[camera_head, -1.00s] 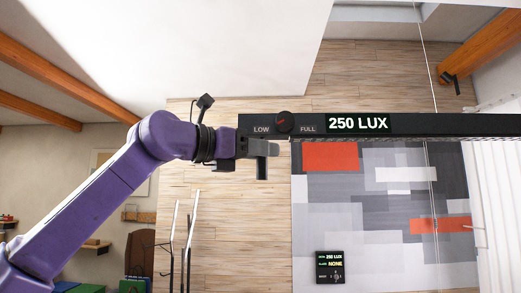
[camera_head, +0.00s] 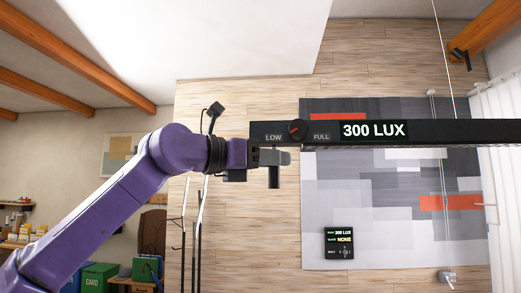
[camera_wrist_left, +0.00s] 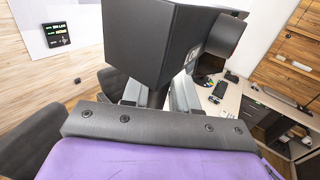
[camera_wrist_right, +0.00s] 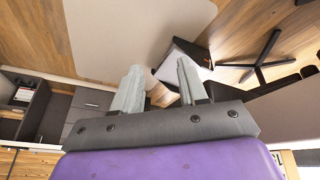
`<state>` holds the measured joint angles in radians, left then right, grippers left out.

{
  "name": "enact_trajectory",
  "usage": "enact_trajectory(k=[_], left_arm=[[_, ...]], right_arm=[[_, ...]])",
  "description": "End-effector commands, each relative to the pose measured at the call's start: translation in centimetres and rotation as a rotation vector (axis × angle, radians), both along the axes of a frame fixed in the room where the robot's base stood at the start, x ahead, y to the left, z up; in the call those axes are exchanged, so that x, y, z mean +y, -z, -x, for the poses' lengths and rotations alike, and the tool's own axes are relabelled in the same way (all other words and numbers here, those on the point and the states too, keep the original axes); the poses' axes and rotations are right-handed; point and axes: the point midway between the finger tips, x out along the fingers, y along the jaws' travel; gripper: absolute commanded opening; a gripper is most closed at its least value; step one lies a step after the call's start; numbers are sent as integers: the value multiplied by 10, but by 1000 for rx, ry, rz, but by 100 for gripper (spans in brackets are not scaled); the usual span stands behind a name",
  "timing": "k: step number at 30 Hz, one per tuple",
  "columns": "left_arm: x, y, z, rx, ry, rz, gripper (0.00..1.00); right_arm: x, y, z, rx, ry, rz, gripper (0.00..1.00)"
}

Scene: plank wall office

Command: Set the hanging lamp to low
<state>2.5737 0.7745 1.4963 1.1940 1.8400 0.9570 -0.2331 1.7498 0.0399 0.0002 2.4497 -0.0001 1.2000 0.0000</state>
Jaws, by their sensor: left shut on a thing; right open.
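The black hanging lamp (camera_head: 440,132) runs from the middle to the right edge in the head view. Its end carries a dial (camera_head: 297,130) with a red mark between LOW and FULL, and a lit display (camera_head: 373,130) reading 300 LUX. My left gripper (camera_head: 276,158) is at the lamp's left end, just under the LOW label. It is shut on a dark upright handle (camera_head: 274,178) below the lamp, mostly hidden by the fingers. The lamp's black end (camera_wrist_left: 150,45) fills the top of the left wrist view. My right gripper (camera_wrist_right: 158,80) is open and empty.
A small wall panel (camera_head: 338,243) shows 300 LUX and NONE. A grey, white and orange mural (camera_head: 400,220) covers the wall behind. A thin cord (camera_head: 443,60) rises from the lamp. The left wrist view shows a desk (camera_wrist_left: 235,110) and dark chairs (camera_wrist_left: 80,105).

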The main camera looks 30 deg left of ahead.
Motion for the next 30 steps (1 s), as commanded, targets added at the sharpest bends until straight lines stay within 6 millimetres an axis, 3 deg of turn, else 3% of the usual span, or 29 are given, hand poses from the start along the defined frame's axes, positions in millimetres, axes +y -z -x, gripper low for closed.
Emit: enact_trajectory(k=[1, 3, 12, 18, 30], left_arm=[[-2, 36, -2, 9, 2, -4, 0], [-2, 56, -2, 8, 2, -3, 0], [-1, 114, -2, 5, 1, -3, 0], [-1, 129, -2, 5, -1, -3, 0], [-2, 134, -3, 14, 1, -6, 0]], right_arm=[[0, 31, 0, 0, 0, 0, 43], [0, 48, 0, 0, 0, 0, 43], [0, 97, 0, 0, 0, 0, 43], [0, 109, 0, 0, 0, 0, 43], [0, 111, 0, 0, 0, 0, 43]])
